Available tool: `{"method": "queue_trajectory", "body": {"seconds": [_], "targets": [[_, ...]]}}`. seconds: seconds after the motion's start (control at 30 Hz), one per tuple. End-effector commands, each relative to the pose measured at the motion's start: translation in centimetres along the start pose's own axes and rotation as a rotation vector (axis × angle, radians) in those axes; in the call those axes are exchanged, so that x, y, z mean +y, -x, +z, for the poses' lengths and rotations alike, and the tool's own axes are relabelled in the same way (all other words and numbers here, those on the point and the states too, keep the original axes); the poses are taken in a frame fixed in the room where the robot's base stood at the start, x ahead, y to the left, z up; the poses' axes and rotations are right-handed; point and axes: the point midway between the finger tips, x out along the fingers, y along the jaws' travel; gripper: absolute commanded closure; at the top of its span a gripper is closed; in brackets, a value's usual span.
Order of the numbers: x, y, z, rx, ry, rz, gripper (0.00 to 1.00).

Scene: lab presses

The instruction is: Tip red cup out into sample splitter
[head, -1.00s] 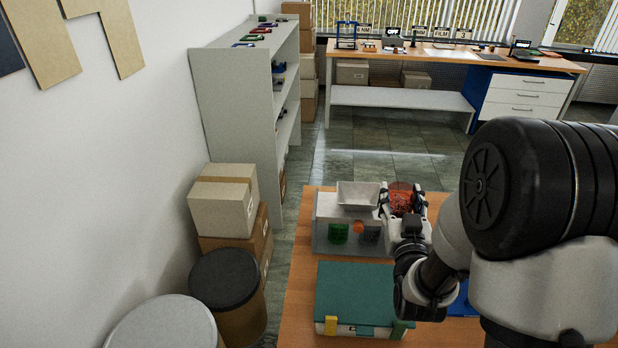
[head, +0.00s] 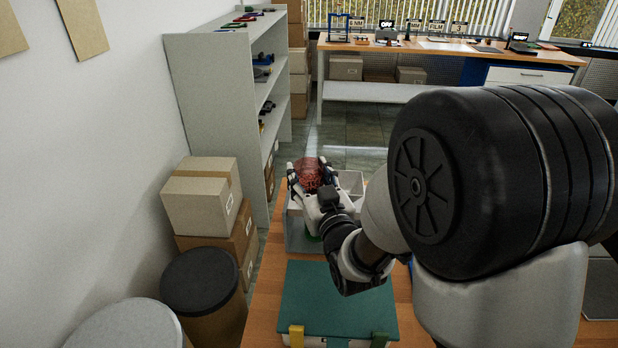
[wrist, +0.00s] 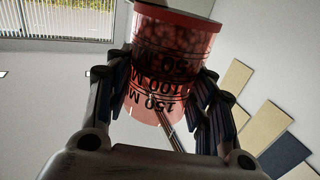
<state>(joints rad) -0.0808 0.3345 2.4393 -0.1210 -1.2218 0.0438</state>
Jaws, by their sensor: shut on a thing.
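The red cup (head: 310,174) is see-through, with printed volume marks. My gripper (head: 311,186) is shut around its sides. In the wrist view, the cup (wrist: 165,70) has its marks upside down, and small reddish pieces gather at its closed end, at the picture's top. That picture looks inverted, so the cup seems roughly upright. The sample splitter (head: 297,236) is a grey box with a pale open hopper (head: 352,184). My gripper and cup cover the hopper's left part; the exact height above it cannot be told.
A teal-topped case (head: 335,300) lies on the wooden table in front of the splitter. Cardboard boxes (head: 200,200), a black-lidded drum (head: 202,280) and a grey shelf (head: 215,120) stand left. A long bench (head: 440,55) stands at the back.

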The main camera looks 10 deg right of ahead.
Motion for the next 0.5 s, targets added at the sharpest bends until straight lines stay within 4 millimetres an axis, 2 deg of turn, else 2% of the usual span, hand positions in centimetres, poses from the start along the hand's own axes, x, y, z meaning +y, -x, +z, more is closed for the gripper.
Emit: {"method": "queue_trajectory", "body": {"seconds": [0.03, 0.07, 0.13, 0.17, 0.5], "targets": [[-0.2, 0.4, 1.5, -0.040, -0.008, -0.003, 0.87], [-0.2, 0.4, 1.5, -0.042, -0.010, -0.002, 0.92], [-0.1, 0.4, 1.4, -0.053, -0.036, -0.002, 0.92], [0.0, 0.3, 1.4, -0.058, -0.050, -0.002, 0.97], [0.8, 0.0, 1.3, -0.138, -0.240, -0.001, 0.97]]}}
